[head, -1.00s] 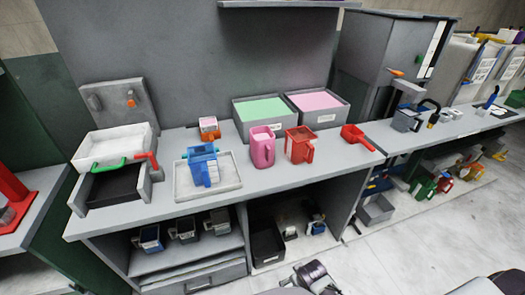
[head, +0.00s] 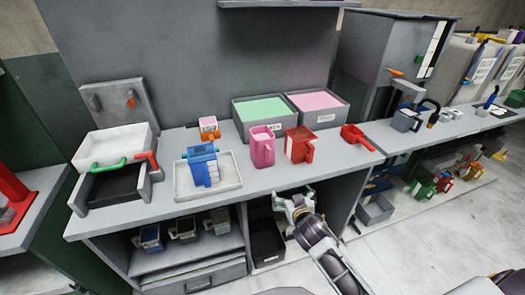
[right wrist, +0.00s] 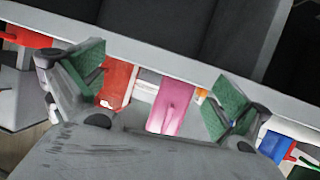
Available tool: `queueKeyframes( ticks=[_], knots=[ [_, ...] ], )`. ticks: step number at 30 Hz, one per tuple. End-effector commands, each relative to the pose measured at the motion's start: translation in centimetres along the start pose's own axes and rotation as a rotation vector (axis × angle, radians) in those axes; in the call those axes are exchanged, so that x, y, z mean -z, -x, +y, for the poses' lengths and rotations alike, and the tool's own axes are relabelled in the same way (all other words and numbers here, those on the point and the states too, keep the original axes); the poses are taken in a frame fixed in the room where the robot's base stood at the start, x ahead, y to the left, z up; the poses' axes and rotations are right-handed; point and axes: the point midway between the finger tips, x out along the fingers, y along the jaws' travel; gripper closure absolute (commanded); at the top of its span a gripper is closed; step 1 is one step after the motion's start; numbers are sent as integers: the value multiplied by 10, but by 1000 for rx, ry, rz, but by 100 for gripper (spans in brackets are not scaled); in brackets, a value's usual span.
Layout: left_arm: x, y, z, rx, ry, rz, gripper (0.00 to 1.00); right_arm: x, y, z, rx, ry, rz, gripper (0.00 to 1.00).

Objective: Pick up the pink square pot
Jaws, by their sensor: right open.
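The pink square pot (head: 262,146) stands upright on the grey counter, between the white tray and the red pot. It also shows in the right wrist view (right wrist: 172,107), between my two green-padded fingers and beyond them. My right gripper (head: 293,200) is open and empty, in front of the counter's front edge and below the pot, apart from it. In the right wrist view the open right gripper (right wrist: 158,92) faces the counter. My left gripper is not in view.
A red pot (head: 300,145) stands close right of the pink one, with a red scoop (head: 356,137) further right. A white tray (head: 235,190) holding a blue pot (head: 202,165) is at left. Bins with green (head: 265,110) and pink (head: 318,100) contents stand behind.

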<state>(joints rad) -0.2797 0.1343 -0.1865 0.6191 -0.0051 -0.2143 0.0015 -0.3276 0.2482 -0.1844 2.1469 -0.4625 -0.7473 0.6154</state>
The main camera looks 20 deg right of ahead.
Motion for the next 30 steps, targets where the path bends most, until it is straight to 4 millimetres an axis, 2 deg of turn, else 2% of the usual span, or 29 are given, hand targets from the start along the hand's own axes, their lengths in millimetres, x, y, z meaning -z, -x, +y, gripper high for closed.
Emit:
queueKeyframes(
  ticks=[1, 6, 12, 18, 30],
  knots=[
    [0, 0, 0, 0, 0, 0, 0, 13, -4, -2, 10, -4, 51, 0],
    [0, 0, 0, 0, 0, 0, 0, 55, -14, -14, 70, -21, 218, 0],
    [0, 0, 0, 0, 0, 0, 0, 88, -17, -31, 156, -25, 355, 0],
    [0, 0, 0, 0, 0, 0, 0, 99, -18, -39, 200, -23, 405, 0],
    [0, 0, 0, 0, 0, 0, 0, 100, -18, -39, 202, -24, 407, 0]
  ],
)
